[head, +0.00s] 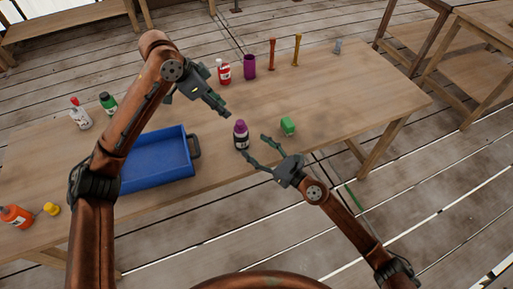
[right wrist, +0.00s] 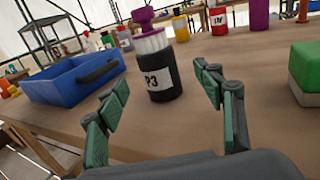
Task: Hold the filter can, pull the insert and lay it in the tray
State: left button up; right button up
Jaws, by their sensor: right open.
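The filter can (head: 241,142) stands upright on the table, dark with a pale label. In the right wrist view the can (right wrist: 160,83) reads "P3", and the white ribbed insert (right wrist: 152,43) with a purple knob shows above its rim. My right gripper (head: 254,147) is open, its fingers apart and pointing toward the can, which appears between them in the wrist view with gaps on both sides. My left gripper (head: 225,110) hangs just up and left of the can; whether its fingers are parted is unclear. The blue tray (head: 155,160) lies left of the can and looks empty.
A green block (head: 288,125) sits right of the can. More bottles stand left of the tray. The table's right part is mostly clear.

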aim_at(241, 136)
jog(key=shift+w+a, duration=0.1)
jog(key=shift+a, duration=0.25)
jog(key=shift+x, duration=3.6)
jog(key=shift+c, duration=0.3)
jog(key=c, duration=1.3)
